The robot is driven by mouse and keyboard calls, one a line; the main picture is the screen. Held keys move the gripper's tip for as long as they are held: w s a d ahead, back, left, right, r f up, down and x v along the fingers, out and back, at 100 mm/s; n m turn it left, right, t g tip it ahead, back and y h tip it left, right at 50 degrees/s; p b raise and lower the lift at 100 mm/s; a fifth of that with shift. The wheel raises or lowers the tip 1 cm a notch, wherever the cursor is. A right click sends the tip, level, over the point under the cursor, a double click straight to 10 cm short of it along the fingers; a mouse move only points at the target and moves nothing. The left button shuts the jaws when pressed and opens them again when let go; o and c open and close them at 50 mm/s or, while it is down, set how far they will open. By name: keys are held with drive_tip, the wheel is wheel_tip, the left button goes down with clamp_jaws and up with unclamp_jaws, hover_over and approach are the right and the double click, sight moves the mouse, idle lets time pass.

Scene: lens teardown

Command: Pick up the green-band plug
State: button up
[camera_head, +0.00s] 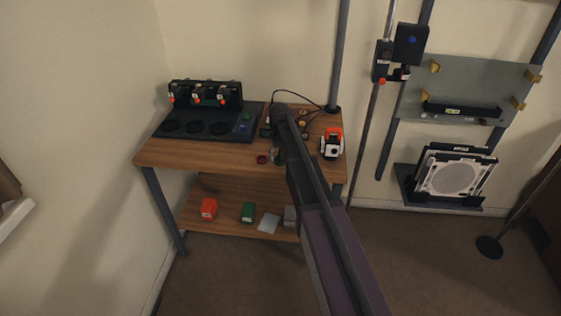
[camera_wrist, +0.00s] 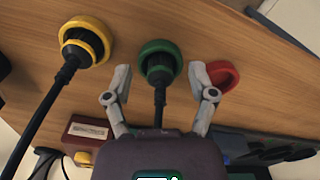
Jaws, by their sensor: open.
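The green-band plug (camera_wrist: 159,57) shows in the wrist view as a green ring around a dark body, with a black cable running down from it toward my gripper. It rests on the wooden table top. My gripper (camera_wrist: 162,76) is open, with one grey finger on each side of the plug's lower part and cable. The fingers appear apart from the plug. The right fingertip is close to a red ring (camera_wrist: 224,75).
A yellow-band plug (camera_wrist: 85,41) with a black cable lies left of the green one. A dark red box (camera_wrist: 87,132) is at the lower left. In the head view, a black station (camera_head: 207,115) stands on the table's left and an orange-white device (camera_head: 333,143) on its right.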

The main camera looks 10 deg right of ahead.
sight(280, 156)
idle(0.4)
clamp_jaws()
drive_tip(key=shift+r, duration=0.25)
wheel_tip(280, 156, up, 3)
drive_tip(key=p, duration=0.3)
drive_tip(key=shift+f, duration=0.1)
drive_tip(key=s+r+p, duration=0.1)
drive_tip(key=s+p, duration=0.1)
drive_tip(key=s, duration=1.4)
drive_tip(key=shift+r, duration=0.4)
drive_tip(key=shift+a, duration=0.1)
